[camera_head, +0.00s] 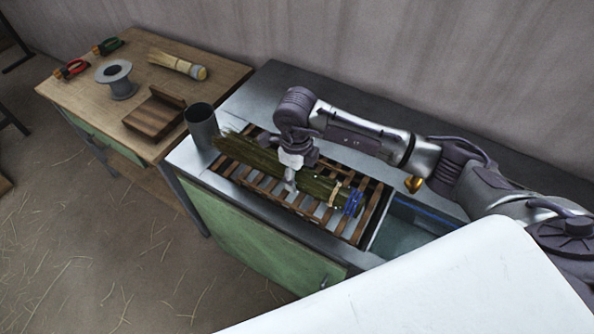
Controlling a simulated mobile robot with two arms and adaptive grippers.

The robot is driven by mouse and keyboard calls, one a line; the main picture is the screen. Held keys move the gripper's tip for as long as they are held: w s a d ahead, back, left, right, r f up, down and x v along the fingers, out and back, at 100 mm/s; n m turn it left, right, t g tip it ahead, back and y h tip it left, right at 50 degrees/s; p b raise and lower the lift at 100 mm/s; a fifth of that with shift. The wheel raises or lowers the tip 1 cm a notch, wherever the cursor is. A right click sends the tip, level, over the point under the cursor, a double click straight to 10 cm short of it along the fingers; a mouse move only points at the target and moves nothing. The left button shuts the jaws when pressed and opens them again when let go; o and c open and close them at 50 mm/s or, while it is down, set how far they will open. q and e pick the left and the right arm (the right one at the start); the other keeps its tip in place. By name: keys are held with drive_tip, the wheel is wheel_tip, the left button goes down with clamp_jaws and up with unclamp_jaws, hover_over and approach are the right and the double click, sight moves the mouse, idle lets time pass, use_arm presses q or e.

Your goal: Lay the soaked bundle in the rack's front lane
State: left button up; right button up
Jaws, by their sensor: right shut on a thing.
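The soaked bundle (318,187) is a long sheaf of dark green stalks with a pale tie and a blue band near its right end. It lies along the slatted wooden rack (273,190), its frayed end at the upper left. I cannot tell whether it rests on the slats or is just above them. My right gripper (290,184) comes down from above and is shut on the bundle near its middle, hiding part of it. My left gripper is not in view.
A grey metal cup (201,126) stands left of the rack. A water basin (405,232) lies to the right.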

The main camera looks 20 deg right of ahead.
sight(297, 198)
wheel_tip(297, 198, down, 8)
drive_tip(key=b, duration=0.5)
drive_tip(key=shift+r, duration=0.1)
drive_tip(key=o, duration=1.3)
wheel_tip(297, 198, up, 12)
drive_tip(key=shift+r, duration=0.1)
